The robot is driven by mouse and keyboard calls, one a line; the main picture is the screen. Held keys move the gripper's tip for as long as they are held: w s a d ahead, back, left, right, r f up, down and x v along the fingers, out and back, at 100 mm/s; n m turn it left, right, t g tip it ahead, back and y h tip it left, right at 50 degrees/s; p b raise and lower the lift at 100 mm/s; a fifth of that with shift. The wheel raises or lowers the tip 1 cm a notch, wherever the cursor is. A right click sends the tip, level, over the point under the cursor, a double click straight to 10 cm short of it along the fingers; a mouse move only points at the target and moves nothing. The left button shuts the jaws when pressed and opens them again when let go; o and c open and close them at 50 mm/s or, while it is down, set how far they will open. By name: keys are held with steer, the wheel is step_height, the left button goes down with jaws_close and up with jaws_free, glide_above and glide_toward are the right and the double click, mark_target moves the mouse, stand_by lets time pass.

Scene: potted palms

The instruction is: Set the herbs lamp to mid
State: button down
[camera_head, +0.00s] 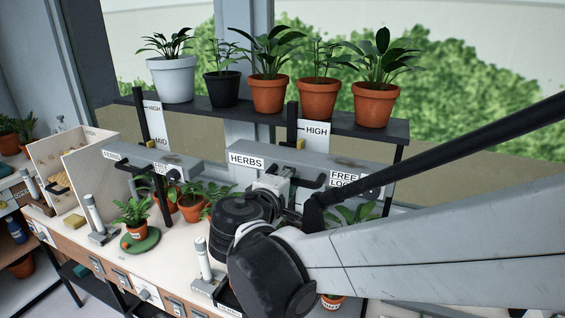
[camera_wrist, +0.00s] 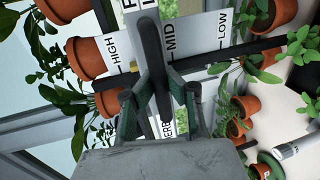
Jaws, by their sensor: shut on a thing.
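The herbs lamp is a grey bar with a HERBS label (camera_head: 246,161) below the plant shelf. Its black handle (camera_wrist: 150,52) is between my gripper's fingers (camera_wrist: 158,92) in the wrist view, and my gripper is shut on it. In the head view my wrist and arm hide most of the grip. The herbs height scale (camera_head: 316,131) shows HIGH in the head view. In the wrist view the scale (camera_wrist: 197,38) reads HIGH, MID and LOW, and the lamp bar crosses it between HIGH and MID. A FREE/LOCK label (camera_head: 344,179) is at the lamp's right end.
Several potted plants stand on the black shelf (camera_head: 235,110) above. Another grey lamp (camera_head: 150,163) hangs to the left. Potted plants stand on the bench (camera_head: 180,245) below, one on a green saucer (camera_head: 140,244). A wooden box (camera_head: 95,180) stands farther left.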

step_height(320, 180, down, 9)
steer(key=b, duration=0.6)
steer(key=shift+f+b, duration=0.2)
steer(key=shift+b, duration=0.15)
steer(key=c, duration=1.7)
jaws_free()
steer(key=v, duration=1.2)
